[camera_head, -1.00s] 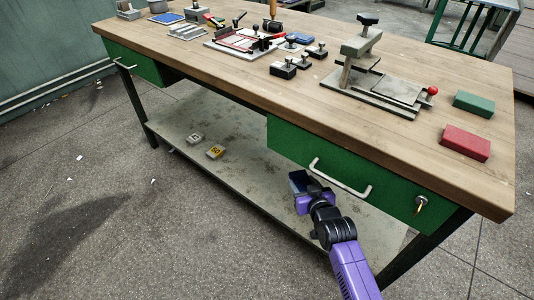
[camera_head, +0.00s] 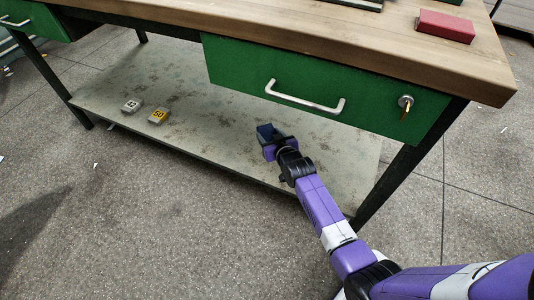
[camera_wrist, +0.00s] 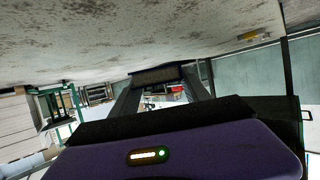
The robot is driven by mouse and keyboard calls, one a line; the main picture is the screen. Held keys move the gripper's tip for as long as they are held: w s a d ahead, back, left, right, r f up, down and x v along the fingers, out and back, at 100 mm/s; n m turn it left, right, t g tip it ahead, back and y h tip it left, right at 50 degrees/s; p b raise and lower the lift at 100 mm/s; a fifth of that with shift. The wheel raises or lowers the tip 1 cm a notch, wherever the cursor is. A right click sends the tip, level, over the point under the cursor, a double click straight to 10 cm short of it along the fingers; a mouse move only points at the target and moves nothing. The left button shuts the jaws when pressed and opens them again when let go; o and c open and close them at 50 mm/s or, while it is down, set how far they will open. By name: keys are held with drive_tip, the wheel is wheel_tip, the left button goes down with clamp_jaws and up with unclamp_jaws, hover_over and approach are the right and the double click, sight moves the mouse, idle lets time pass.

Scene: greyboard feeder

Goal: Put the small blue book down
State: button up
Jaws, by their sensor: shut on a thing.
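The small blue book (camera_head: 267,132) is dark and mostly hidden by my gripper in the head view. My gripper (camera_head: 271,142) is shut on it, over the lower shelf (camera_head: 205,135) of the workbench, below the green drawer. In the wrist view the book (camera_wrist: 156,75) shows as a dark slab with a blue edge between the two fingers of my gripper (camera_wrist: 160,88). The shelf surface fills the top of that view, close to the book. I cannot tell whether the book touches the shelf.
Two small numbered blocks, one grey (camera_head: 131,106) and one yellow (camera_head: 158,116), sit on the shelf to the left. The green drawer (camera_head: 320,85) with its handle overhangs the shelf. A bench leg (camera_head: 412,170) stands right. A red block (camera_head: 446,26) lies on the benchtop.

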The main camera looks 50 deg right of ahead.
wheel_tip(320, 180, down, 10)
drive_tip(key=b, duration=0.4)
drive_tip(key=shift+r, duration=0.25)
drive_tip(key=shift+f+b, duration=0.2)
drive_tip(key=shift+b, duration=0.1)
drive_tip(key=o, duration=1.4)
drive_tip(key=shift+r, duration=0.1)
